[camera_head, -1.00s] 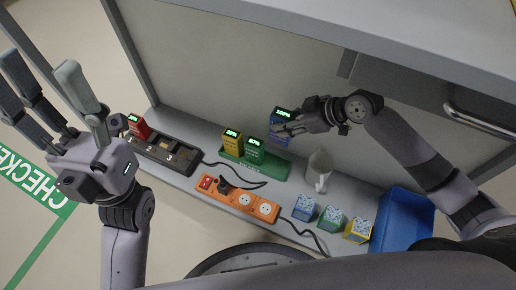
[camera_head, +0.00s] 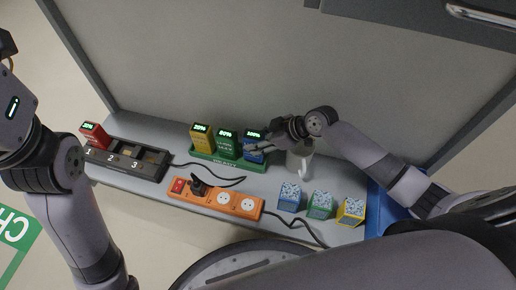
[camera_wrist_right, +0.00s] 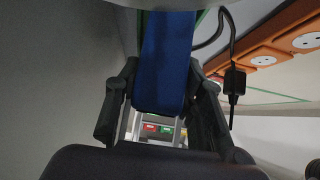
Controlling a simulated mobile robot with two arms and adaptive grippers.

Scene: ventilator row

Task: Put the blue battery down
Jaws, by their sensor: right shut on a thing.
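The blue battery (camera_head: 253,134), with a lit green display on top, is upright at the right end of the green tray (camera_head: 218,161). My right gripper (camera_head: 262,147) is shut on it from the right. In the right wrist view, the blue battery (camera_wrist_right: 167,60) shows between the fingers (camera_wrist_right: 160,98). Whether its base rests on the tray is hidden. A green battery (camera_head: 226,144) and a yellow battery (camera_head: 201,137) stand to its left in the tray. My left gripper (camera_head: 8,85) is cut off at the left edge, its fingers mostly out of view.
A red battery (camera_head: 94,135) stands in the dark numbered dock (camera_head: 127,158) at left. An orange power strip (camera_head: 215,198) with a black plug and cable lies in front. A white mug (camera_head: 300,165), several patterned cubes (camera_head: 320,205) and a blue bin (camera_head: 380,207) are to the right.

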